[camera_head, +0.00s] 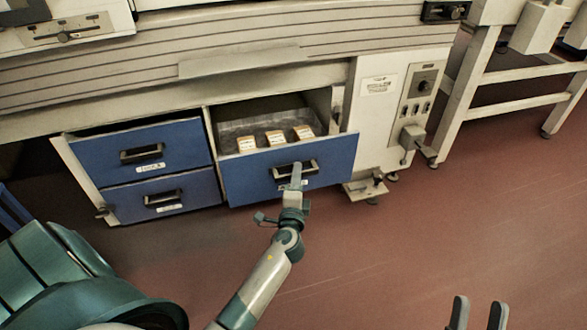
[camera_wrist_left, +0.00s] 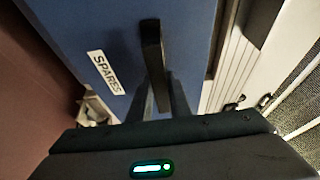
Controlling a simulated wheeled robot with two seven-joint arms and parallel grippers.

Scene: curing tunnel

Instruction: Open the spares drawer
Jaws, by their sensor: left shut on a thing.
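The spares drawer (camera_head: 250,178) is a wide blue-fronted drawer in the right part of the cabinet. It stands pulled out, and its grey interior shows from above. The left wrist view shows its blue front (camera_wrist_left: 95,25) with a white SPARES label (camera_wrist_left: 106,72). My left gripper (camera_head: 296,178) is shut on the drawer's dark handle (camera_head: 281,168). In the left wrist view the handle (camera_wrist_left: 151,45) runs between my left fingers (camera_wrist_left: 162,98). My right gripper (camera_head: 478,313) is open and empty at the bottom right, away from the cabinet.
Three small light boxes (camera_head: 275,138) stand in the pulled-out drawer. Two shut blue drawers (camera_head: 140,150) are stacked to its left. A control panel (camera_head: 418,95) and a low bracket (camera_head: 365,187) are to its right. The red-brown floor (camera_head: 430,230) in front is clear.

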